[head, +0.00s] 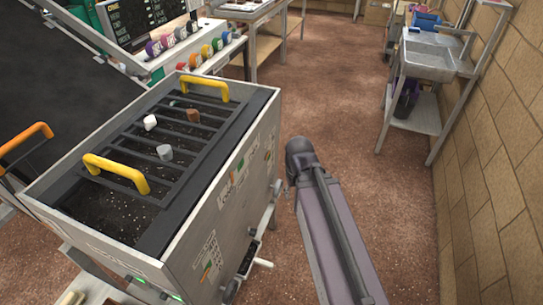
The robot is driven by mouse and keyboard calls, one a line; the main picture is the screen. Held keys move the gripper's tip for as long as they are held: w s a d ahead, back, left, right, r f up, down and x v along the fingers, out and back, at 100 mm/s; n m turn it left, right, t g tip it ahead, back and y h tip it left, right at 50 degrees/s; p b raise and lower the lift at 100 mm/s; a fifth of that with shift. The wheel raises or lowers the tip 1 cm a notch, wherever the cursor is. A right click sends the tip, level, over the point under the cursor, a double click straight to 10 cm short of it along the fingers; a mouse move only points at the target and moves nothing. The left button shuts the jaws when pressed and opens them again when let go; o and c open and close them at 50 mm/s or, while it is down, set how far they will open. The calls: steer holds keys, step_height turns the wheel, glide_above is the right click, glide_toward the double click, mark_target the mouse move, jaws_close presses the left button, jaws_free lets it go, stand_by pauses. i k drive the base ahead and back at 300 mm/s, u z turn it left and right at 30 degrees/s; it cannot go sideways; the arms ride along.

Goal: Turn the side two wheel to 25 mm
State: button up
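I cannot pick out for sure which part is the side two wheel. Several coloured round knobs (195,60) sit in rows on the control panel at the back left, below a black display (145,18) whose text is too small to read. Small fittings, including a pale handle (263,263), stick out low on the side of the grey metal bin (225,205) in front. No 25 mm mark can be read. My arm reaches up from the bottom, right of the bin, and ends in a dark rounded joint. My gripper is not visible.
The bin has a dark grate with yellow handles (118,172) and small pale and brown pieces on it. An orange handle (25,138) is at the left edge. A metal sink (428,62) stands by the right brick wall. Brown floor (330,90) is open between.

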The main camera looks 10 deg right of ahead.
mark_target(277, 188)
steer(key=u, duration=0.2)
steer(key=k, duration=0.55)
steer(key=z, duration=1.5)
steer(key=i, duration=1.5)
steer(key=z, duration=0.05)
